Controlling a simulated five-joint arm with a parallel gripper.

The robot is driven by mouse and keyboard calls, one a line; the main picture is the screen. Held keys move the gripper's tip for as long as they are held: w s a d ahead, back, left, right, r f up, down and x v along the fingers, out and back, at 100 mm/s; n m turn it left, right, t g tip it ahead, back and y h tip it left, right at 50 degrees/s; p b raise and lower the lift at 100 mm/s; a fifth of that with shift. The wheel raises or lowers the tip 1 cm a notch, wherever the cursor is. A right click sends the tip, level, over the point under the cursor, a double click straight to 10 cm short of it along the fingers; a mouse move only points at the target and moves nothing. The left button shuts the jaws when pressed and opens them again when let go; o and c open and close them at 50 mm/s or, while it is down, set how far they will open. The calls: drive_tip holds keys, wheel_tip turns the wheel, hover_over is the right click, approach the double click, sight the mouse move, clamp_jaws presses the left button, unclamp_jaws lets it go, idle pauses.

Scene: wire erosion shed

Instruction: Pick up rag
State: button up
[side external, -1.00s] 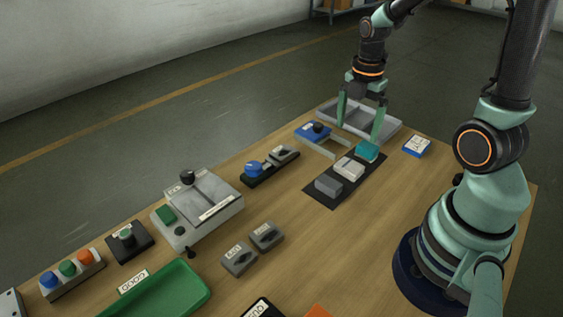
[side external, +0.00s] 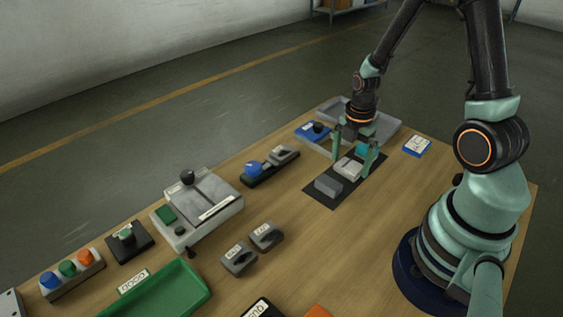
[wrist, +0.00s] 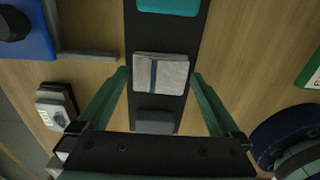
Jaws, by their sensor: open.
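The rag (side external: 348,168) is a folded whitish cloth on a black mat (side external: 319,196), between a grey block and a teal block. In the wrist view the rag (wrist: 161,74) shows a dark blue stripe and lies between my finger lines, a little beyond the middle. My gripper (side external: 352,172) is open and low over the mat, with one finger on each side of the rag in the side view. In the wrist view my gripper (wrist: 161,75) has its fingers spread wide and nothing between them is gripped. Whether the fingertips touch the mat is unclear.
On the mat, a grey block (side external: 328,185) and a teal block (side external: 362,150) flank the rag. A grey tray (side external: 388,131) stands behind. A blue box with a dark knob (side external: 313,131) is left, and a blue-and-white box (side external: 417,146) right.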

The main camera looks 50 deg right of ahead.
sight(350, 164)
drive_tip(key=shift+f, duration=0.35)
drive_tip(key=c, duration=1.1)
drive_tip(key=shift+r, duration=0.1)
wheel_tip(350, 164, up, 20)
drive_tip(key=shift+f, duration=0.1)
